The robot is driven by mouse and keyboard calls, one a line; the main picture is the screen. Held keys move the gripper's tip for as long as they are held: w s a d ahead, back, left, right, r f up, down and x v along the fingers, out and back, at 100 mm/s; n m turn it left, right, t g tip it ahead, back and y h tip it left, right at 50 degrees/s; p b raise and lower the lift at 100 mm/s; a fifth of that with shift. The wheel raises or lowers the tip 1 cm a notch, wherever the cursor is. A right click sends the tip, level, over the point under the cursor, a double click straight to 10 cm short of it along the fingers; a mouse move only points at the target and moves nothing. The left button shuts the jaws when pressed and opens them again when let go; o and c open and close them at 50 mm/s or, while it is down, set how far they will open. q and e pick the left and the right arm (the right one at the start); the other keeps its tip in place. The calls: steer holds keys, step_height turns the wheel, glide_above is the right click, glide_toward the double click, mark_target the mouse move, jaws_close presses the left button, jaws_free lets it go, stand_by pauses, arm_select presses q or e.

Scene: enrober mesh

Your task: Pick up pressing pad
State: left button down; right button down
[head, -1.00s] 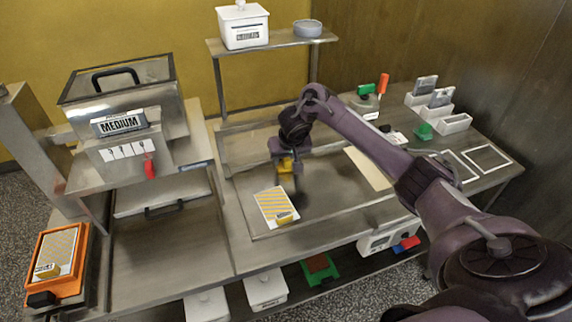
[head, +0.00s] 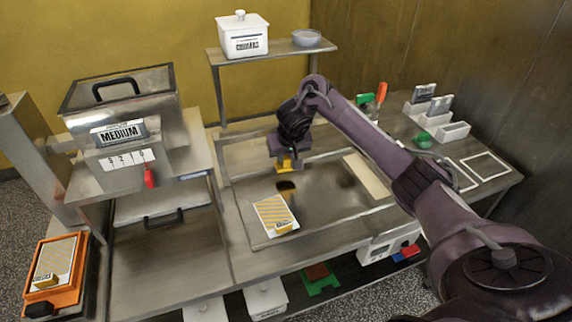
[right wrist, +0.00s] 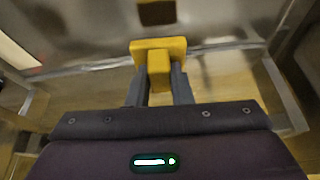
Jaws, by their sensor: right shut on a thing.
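The pressing pad appears to be the yellow piece (right wrist: 158,62) with a flat plate and a block-like grip. In the right wrist view, my right gripper (right wrist: 160,85) is shut on that grip, one finger on each side. In the head view the yellow piece (head: 288,164) shows just under my right gripper (head: 286,158), above the steel tray (head: 325,205) and apart from its floor as far as I can tell. My left gripper is in neither view.
A yellow-striped card (head: 272,212) with a yellow block lies at the tray's front left. A dark brown patch (head: 286,186) shows on the tray. White bins (head: 453,131) stand right.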

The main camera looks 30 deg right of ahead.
mark_target(286, 157)
step_height(286, 157, up, 16)
steer(key=p, duration=1)
steer(key=c, duration=1.8)
jaws_free()
steer(key=shift+c, duration=0.2)
steer(key=c, duration=0.3)
